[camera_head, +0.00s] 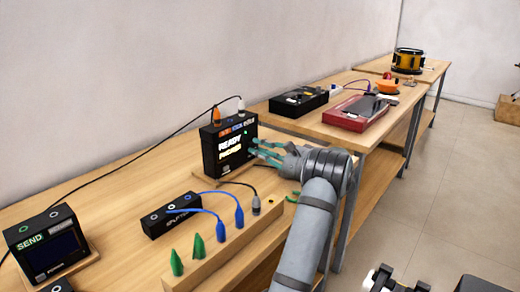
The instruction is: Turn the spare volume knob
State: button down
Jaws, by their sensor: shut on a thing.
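My gripper (266,152) has green-tipped fingers. They are closed at the right side of the black box (211,160), whose lit front reads READY. The fingers are shut on a small part there, at the spot of the spare volume knob. The knob itself is too small and too covered by the fingers to make out. My grey arm comes in from the lower right.
A black splitter box (158,229) with blue cables lies in front. A wooden block (226,247) holds green cones and plugs. A SEND box (48,245) stands at left. A red device (355,113) and a black device (298,101) lie farther back.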

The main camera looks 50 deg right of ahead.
jog(key=c, duration=1.6)
grip_release()
jog(key=shift+o, duration=0.2)
jog(key=s, duration=1.2)
jog(key=shift+a, duration=0.25)
